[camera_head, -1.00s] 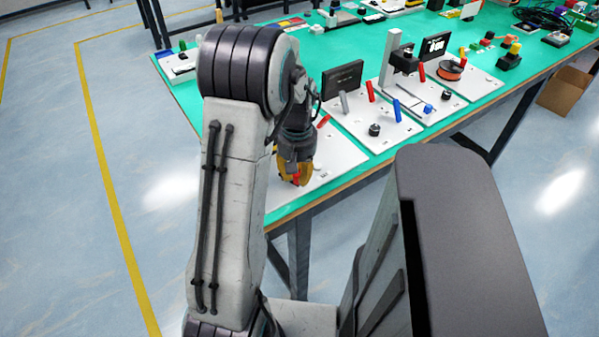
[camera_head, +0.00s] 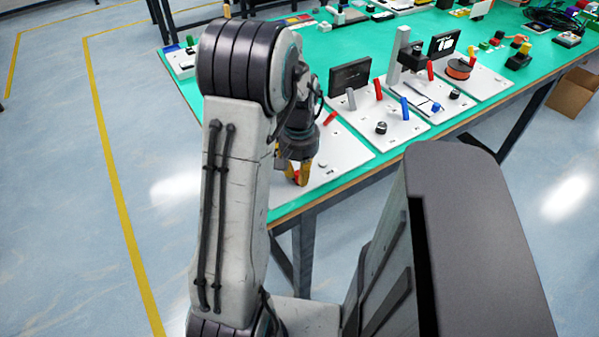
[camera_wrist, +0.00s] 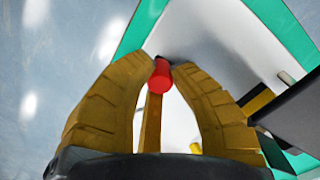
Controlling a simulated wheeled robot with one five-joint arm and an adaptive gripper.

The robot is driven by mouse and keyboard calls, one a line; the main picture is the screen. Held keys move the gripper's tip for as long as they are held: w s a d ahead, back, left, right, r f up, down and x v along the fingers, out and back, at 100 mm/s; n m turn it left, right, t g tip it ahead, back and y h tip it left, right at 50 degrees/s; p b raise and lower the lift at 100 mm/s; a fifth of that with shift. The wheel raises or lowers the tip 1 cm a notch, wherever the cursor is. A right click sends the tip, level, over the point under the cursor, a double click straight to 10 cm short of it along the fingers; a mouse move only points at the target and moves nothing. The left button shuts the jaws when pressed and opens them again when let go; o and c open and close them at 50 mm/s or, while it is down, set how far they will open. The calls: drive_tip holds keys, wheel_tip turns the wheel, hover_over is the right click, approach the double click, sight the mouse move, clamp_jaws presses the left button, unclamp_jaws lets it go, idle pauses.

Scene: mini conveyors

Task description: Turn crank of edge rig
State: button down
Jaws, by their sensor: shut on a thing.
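The edge rig is a white plate (camera_head: 342,153) at the near left edge of the green table. Its crank has a red handle (camera_wrist: 160,75), which stands between the yellow fingers in the wrist view. My gripper (camera_head: 298,175) is shut on this red handle, low over the plate's near left part. The handle also shows as a small red spot in the head view (camera_head: 297,175). The rest of the crank is mostly hidden by my fingers and arm. A second red lever (camera_head: 330,118) stands farther back on the plate.
Next to it on the right is a white plate with a grey lever (camera_head: 351,98), a blue lever (camera_head: 405,107) and a black knob (camera_head: 381,127). A dark screen panel (camera_head: 350,75) stands behind. The floor left of the table is clear.

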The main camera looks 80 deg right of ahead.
drive_tip(key=c, duration=1.1)
unclamp_jaws()
